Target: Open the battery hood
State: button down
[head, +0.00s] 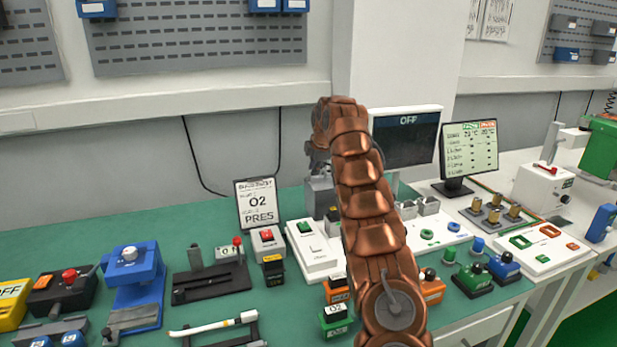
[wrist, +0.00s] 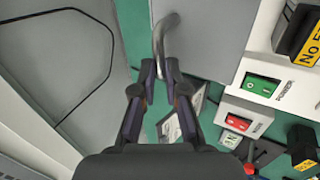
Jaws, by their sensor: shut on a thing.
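The battery hood looks to be the plain grey box (wrist: 205,40) in the wrist view, with a curved metal handle (wrist: 160,38) on its near side. In the head view the grey box (head: 320,197) stands on the green bench, partly hidden behind my copper-coloured arm. My gripper (wrist: 160,72) has its fingertips on either side of the handle's end and is shut on it. In the head view my gripper (head: 317,160) is just above the box and mostly hidden by the arm. I cannot tell whether the hood is raised.
A white panel with a green switch (head: 308,243) and a red-button box (head: 267,240) stand close by. An O2 PRES sign (head: 257,203) is at left. An OFF screen (head: 405,135) stands behind my arm. Several devices crowd the bench front.

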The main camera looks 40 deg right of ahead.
jog(key=shift+s+b, duration=0.35)
jog(key=shift+b, duration=0.2)
jog(key=c, duration=1.4)
grip_release()
jog(key=shift+d, duration=0.1)
jog(key=shift+o, duration=1)
jog(key=shift+w, duration=0.1)
jog(key=v, duration=1.2)
jog(key=shift+f, duration=0.1)
